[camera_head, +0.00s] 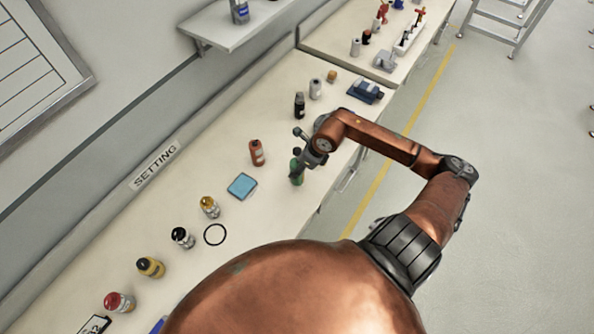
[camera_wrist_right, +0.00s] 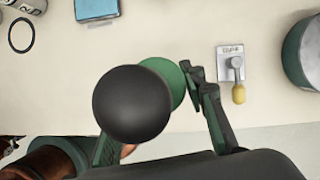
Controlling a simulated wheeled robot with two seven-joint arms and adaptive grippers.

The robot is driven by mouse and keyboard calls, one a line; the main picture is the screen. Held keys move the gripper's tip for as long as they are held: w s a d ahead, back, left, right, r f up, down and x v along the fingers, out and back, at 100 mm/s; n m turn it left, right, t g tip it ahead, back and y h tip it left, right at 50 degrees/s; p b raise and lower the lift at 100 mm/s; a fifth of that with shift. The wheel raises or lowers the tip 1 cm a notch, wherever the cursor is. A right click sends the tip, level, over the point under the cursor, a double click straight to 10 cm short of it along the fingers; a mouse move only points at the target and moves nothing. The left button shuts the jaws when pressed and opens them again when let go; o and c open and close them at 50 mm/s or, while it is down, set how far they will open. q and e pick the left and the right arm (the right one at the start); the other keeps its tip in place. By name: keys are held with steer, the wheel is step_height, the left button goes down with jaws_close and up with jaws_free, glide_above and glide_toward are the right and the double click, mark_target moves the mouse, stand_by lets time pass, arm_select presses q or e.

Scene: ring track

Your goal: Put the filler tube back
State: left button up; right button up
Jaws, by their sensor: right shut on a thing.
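My right gripper (camera_head: 308,158) is shut on a green bottle-like thing (camera_head: 296,174) near the bench's front edge. In the right wrist view this held thing shows as a black ball-shaped top (camera_wrist_right: 132,103) with green (camera_wrist_right: 165,76) behind it, between the fingers (camera_wrist_right: 158,128). I cannot tell whether its base touches the bench. A small labelled plate (camera_wrist_right: 223,73) with a grey round-headed piece and yellow tip (camera_wrist_right: 239,95) lies to its right; the label is too small to read surely. I cannot tell which thing is the filler tube. My left gripper is not in view.
The bench (camera_head: 120,235) holds a blue pad (camera_head: 242,186), a black ring (camera_head: 215,234), a brown bottle (camera_head: 257,152) and several small bottles along the front left. A dark bottle (camera_head: 299,106) and blue device (camera_head: 366,92) stand farther back. A green drum (camera_wrist_right: 305,55) is at the wrist view's right.

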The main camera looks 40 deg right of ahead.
steer(key=shift+w+d+f, duration=0.1)
steer(key=shift+w+f, duration=0.25)
steer(key=shift+f, duration=0.05)
step_height(320, 180, down, 3)
steer(key=shift+w+p, duration=0.15)
steer(key=shift+p, duration=0.25)
steer(key=shift+f, duration=0.2)
steer(key=shift+f, duration=0.1)
steer(key=o, duration=1.5)
steer(key=shift+c, duration=0.2)
